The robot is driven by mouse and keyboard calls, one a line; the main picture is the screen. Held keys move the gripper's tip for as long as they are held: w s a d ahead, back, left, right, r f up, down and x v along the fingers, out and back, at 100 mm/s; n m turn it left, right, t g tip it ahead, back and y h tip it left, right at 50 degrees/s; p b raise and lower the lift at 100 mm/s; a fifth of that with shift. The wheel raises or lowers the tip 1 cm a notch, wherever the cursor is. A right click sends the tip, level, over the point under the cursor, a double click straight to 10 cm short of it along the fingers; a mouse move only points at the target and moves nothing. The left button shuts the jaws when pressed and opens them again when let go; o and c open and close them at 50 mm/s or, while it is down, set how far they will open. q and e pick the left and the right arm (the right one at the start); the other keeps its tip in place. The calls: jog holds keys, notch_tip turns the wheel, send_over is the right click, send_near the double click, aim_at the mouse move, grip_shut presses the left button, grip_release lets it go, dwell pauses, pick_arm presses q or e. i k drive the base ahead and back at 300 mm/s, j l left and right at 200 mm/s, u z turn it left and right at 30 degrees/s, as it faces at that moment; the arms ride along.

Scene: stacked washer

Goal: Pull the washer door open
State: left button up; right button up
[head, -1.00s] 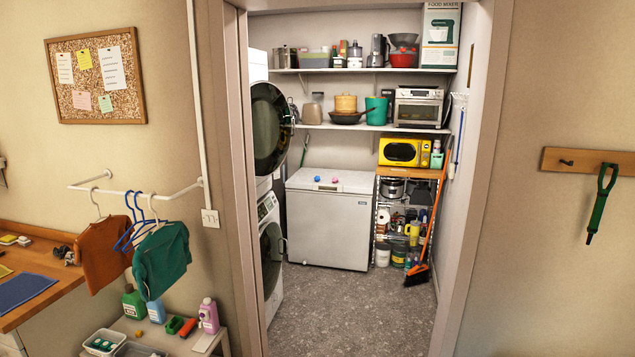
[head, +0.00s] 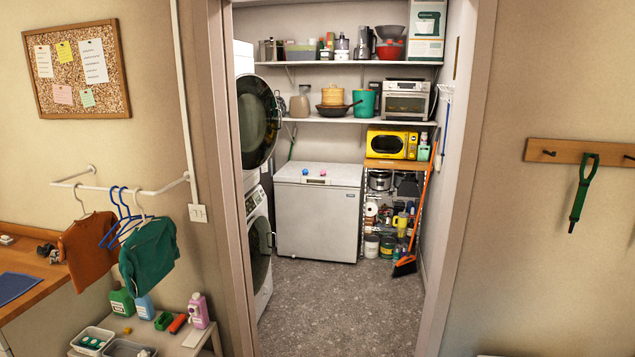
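Two white front-loading machines are stacked on the left inside the doorway. The upper machine's round dark door (head: 258,122) stands swung out from its body. The lower machine (head: 256,252) has a round dark door (head: 260,252) that looks closed against its front; I see it at a steep angle. Which of the two is the washer is not marked. Neither of my grippers is in view.
The door frame (head: 463,180) bounds the opening on both sides. Grey floor (head: 325,300) inside is clear. A white chest freezer (head: 318,215) stands at the back, with an orange broom (head: 405,265) to its right. A small table (head: 190,340) and hanging clothes (head: 148,254) stand left outside.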

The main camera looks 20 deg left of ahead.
aim_at(259, 233)
jog(key=i+u, duration=0.2)
jog(key=i, duration=4.35)
